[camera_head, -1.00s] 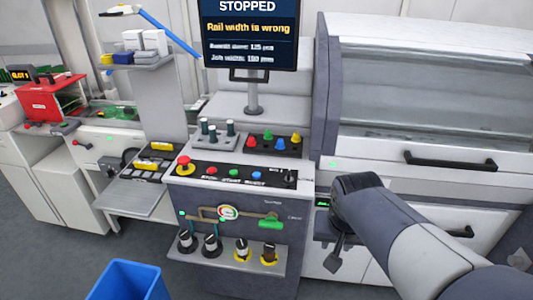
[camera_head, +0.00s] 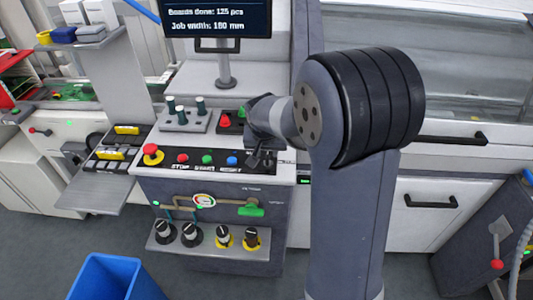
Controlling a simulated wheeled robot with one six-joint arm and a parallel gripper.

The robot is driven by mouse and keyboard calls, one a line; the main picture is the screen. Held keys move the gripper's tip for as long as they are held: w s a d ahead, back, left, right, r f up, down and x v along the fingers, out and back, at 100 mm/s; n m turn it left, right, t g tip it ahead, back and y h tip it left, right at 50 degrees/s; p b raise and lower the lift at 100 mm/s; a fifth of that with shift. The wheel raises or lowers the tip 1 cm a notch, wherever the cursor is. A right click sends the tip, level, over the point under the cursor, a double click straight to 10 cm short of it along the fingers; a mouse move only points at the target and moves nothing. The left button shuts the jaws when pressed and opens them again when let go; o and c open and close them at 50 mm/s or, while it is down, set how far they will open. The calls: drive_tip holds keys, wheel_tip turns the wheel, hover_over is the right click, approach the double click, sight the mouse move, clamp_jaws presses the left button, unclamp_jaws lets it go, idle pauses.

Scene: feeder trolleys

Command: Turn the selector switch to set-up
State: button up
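The control panel (camera_head: 218,161) is a dark strip on the grey cabinet. It carries a red mushroom button (camera_head: 152,151) on a yellow base, then a red (camera_head: 182,157), a green (camera_head: 207,159) and a blue button (camera_head: 232,160). My gripper (camera_head: 260,163) points down over the panel's right end, just right of the blue button. The selector switch sits at that end and is hidden behind my gripper, so its setting does not show. I cannot tell whether the fingers touch it or whether they are open.
A monitor (camera_head: 218,20) on a stand (camera_head: 225,70) is behind the panel. A valve with a green handle (camera_head: 250,210) is below. A blue bin (camera_head: 105,275) stands on the floor.

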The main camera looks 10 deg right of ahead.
sight(267, 156)
drive_tip(key=shift+x, duration=1.9)
clamp_jaws()
